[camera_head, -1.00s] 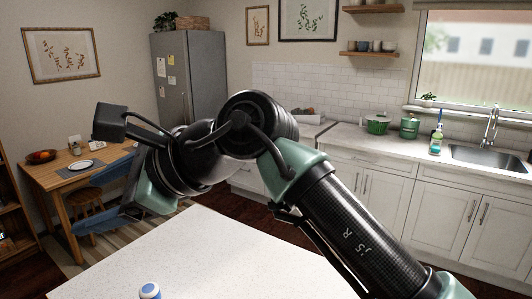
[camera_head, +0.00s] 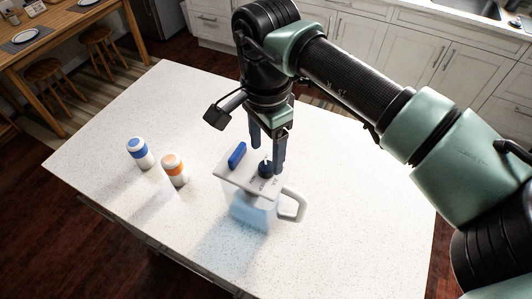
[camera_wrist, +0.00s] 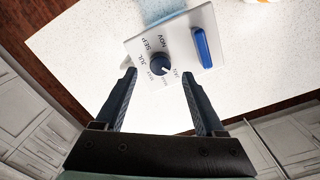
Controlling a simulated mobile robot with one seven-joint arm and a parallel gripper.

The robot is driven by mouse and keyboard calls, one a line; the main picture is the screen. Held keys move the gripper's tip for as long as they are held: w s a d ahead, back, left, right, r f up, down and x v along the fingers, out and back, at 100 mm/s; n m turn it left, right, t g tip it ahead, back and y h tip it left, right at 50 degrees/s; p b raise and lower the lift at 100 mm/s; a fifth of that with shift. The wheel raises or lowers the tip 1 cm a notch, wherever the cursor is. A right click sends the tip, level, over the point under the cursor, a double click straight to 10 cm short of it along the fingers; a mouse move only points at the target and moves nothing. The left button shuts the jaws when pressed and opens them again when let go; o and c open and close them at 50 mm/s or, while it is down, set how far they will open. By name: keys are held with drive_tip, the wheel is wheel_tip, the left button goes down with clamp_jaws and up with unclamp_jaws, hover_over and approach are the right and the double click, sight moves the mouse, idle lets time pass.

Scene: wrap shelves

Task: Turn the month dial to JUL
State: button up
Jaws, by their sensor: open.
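The month dial is a dark blue round knob (camera_head: 265,169) on the white lid of a clear, bluish pitcher (camera_head: 252,208). A blue bar (camera_head: 237,155) sits on the lid beside the dial. My gripper (camera_head: 267,152) points down just above the lid, open, its fingers either side of the dial in the wrist view (camera_wrist: 162,76). I cannot see contact.
A blue-banded white bottle (camera_head: 140,153) and an orange-banded one (camera_head: 175,170) stand left of the pitcher on the speckled white counter (camera_head: 120,205). The pitcher's handle (camera_head: 293,205) juts out to the right. The counter right of it is clear.

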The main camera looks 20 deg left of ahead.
sight(266, 166)
drive_tip(key=shift+f+p, duration=0.4)
drive_tip(key=shift+f, duration=1.6)
clamp_jaws()
